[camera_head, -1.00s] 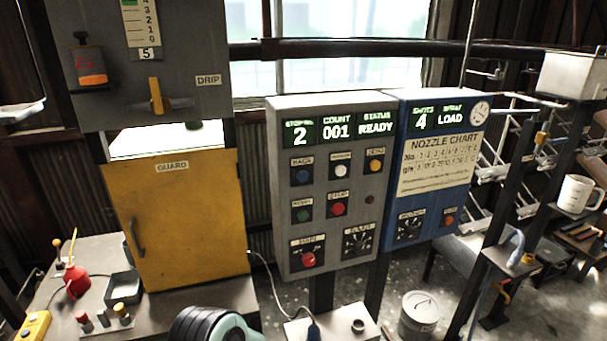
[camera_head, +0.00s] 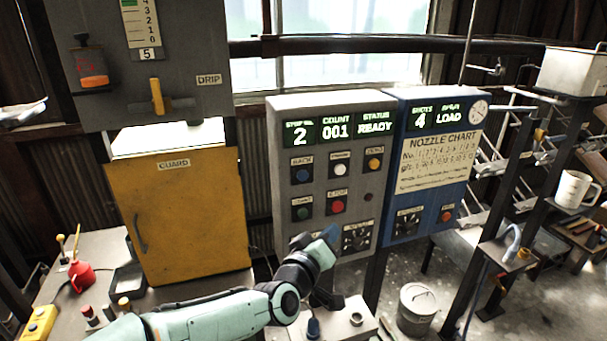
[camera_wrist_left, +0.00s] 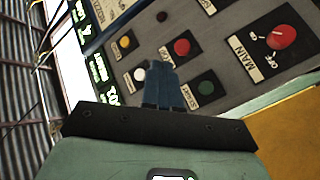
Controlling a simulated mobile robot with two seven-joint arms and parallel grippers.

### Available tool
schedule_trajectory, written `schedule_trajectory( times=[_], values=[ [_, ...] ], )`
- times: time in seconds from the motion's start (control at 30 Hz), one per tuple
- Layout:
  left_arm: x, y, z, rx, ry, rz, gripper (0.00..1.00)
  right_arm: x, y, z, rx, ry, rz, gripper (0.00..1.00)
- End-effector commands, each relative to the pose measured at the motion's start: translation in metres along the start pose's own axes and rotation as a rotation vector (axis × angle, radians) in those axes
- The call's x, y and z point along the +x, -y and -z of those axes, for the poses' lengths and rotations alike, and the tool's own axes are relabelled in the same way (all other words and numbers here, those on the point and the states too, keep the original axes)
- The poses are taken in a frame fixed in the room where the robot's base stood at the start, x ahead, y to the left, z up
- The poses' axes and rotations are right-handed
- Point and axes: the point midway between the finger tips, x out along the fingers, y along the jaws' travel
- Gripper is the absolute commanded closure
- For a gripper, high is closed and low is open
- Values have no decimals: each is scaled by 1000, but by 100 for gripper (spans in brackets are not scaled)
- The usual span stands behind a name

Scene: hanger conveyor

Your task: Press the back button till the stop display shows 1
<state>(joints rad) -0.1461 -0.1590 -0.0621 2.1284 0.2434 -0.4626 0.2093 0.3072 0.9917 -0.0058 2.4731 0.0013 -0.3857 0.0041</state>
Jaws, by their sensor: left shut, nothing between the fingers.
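The back button (camera_head: 302,174) is a blue button under a BACK label, at the upper left of the grey control panel's buttons. The stop display (camera_head: 300,133) above it shows 2. My left gripper (camera_head: 330,236) is shut and empty, in front of the panel's lower part, below and to the right of the back button. In the left wrist view its shut blue fingers (camera_wrist_left: 172,78) point at the panel, between the white, red and green buttons; the back button does not show there. My right gripper is not in view.
Close by are the white button (camera_head: 340,170), yellow button (camera_head: 374,164), green button (camera_head: 303,213) and red stop button (camera_head: 338,207). My arm hides the main switch in the head view; it shows in the left wrist view (camera_wrist_left: 281,37). A blue panel (camera_head: 432,215) adjoins on the right.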

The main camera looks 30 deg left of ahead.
Motion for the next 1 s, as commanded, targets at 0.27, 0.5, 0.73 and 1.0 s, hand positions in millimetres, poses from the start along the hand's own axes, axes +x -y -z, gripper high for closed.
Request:
schedule_trajectory(
  times=[0.27, 0.5, 0.73, 1.0],
  values=[
    [-22, -37, 55, -60, -107, -78, 100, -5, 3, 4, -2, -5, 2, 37],
    [-25, -40, 60, -67, -117, -86, 100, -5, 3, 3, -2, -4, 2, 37],
    [-24, -39, 61, -66, -116, -85, 100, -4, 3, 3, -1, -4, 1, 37],
    [-7, -26, 73, -65, -116, -84, 100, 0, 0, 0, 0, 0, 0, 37]
  ],
)
